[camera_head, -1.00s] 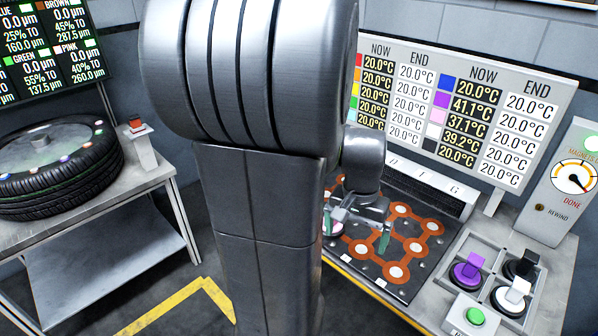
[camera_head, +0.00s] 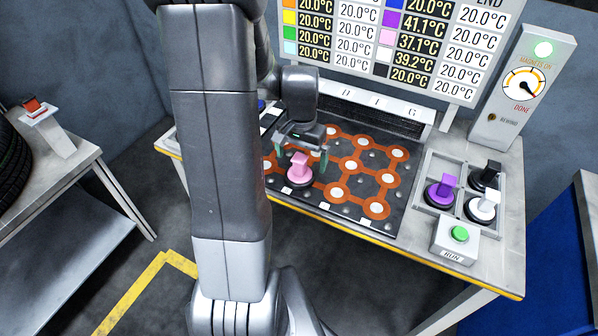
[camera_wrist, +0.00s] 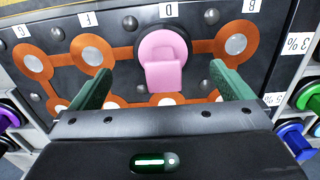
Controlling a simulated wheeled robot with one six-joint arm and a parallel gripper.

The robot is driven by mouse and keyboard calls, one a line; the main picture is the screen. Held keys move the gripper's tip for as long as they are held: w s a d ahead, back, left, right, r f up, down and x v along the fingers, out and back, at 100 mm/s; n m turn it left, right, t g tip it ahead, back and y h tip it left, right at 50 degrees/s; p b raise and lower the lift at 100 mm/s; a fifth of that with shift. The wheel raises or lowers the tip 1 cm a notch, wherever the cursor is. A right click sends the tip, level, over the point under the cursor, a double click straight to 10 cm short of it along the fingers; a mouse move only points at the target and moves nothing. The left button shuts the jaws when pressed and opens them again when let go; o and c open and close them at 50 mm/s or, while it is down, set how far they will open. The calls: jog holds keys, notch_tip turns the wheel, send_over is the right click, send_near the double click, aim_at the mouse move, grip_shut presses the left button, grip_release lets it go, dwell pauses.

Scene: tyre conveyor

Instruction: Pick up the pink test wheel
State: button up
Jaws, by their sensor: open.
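The pink test wheel (camera_head: 298,170) stands on the dark board (camera_head: 349,215) with orange linked pads, at the board's near left part. It has a dark round base and an upright pink handle. In the wrist view the pink wheel (camera_wrist: 163,58) sits on a pad near label D, between and beyond the fingertips. My gripper (camera_head: 302,158) is open and empty, with its green fingers on either side of the pink wheel in the head view. In the wrist view my gripper (camera_wrist: 162,82) shows both fingers apart from the wheel.
A tray (camera_head: 422,190) at right holds a purple wheel (camera_head: 440,191), a white wheel (camera_head: 481,207) and a black wheel (camera_head: 486,174). A green RUN button (camera_head: 459,234) stands at the front. A temperature display (camera_head: 400,45) and a dial panel (camera_head: 523,85) stand behind.

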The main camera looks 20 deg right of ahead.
aim_at(300, 170)
jog(key=shift+w+f+p, duration=0.2)
jog(key=shift+f+p, duration=0.4)
jog(key=shift+f, duration=2.35)
jog(key=c, duration=1.3)
jog(key=shift+r, duration=0.1)
notch_tip(300, 170, up, 10)
jog(key=shift+f+b, duration=0.2)
jog(key=shift+b, duration=0.35)
jog(key=shift+r, duration=0.1)
